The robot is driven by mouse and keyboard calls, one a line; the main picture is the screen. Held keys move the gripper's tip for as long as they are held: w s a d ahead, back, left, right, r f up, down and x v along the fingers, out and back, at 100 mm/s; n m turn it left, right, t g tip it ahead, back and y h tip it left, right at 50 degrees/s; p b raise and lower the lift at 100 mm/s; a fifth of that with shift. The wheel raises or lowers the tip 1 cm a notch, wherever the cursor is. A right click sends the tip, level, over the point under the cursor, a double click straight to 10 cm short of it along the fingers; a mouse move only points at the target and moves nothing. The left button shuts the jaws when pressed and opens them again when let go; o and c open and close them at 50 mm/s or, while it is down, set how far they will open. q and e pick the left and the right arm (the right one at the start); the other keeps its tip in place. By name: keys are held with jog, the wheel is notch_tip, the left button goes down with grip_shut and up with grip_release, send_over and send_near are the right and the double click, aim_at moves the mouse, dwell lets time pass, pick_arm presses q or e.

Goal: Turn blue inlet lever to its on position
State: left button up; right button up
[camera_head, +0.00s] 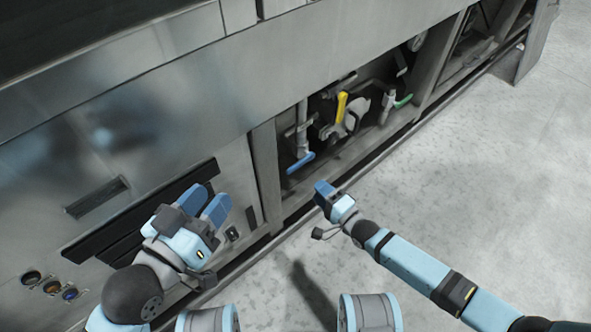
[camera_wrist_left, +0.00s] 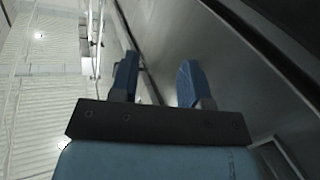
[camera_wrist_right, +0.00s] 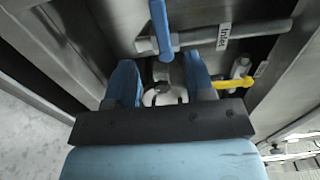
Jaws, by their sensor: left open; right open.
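The blue inlet lever (camera_head: 300,163) sits low in the open bay of the washer, on the left side of that bay. In the right wrist view the blue lever (camera_wrist_right: 161,28) lies just beyond and between my right fingertips, on a grey pipe (camera_wrist_right: 215,36) labelled "Inlet". My right gripper (camera_head: 323,189) is open and empty, in front of the bay and apart from the lever in the head view. My left gripper (camera_head: 213,202) is open and empty, in front of the steel panel left of the bay.
A yellow lever (camera_head: 341,107) and a green lever (camera_head: 403,101) are in the same bay, right of the blue one. A steel frame post (camera_head: 265,172) borders the bay on the left. The concrete floor (camera_head: 470,170) to the right is clear.

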aim_at(296, 169)
jog(key=b+x, duration=0.3)
jog(key=x, duration=0.6)
jog(key=shift+w+a+f, duration=0.1)
jog(key=shift+w+a, duration=0.1)
jog(key=shift+w, duration=0.1)
jog(key=shift+w+a+b, duration=0.3)
jog(key=shift+w, duration=0.1)
pick_arm(q)
jog(key=shift+w+a+f+m, duration=0.45)
jog(key=shift+w+f+m, duration=0.3)
jog(key=shift+m, duration=0.25)
pick_arm(e)
grip_shut()
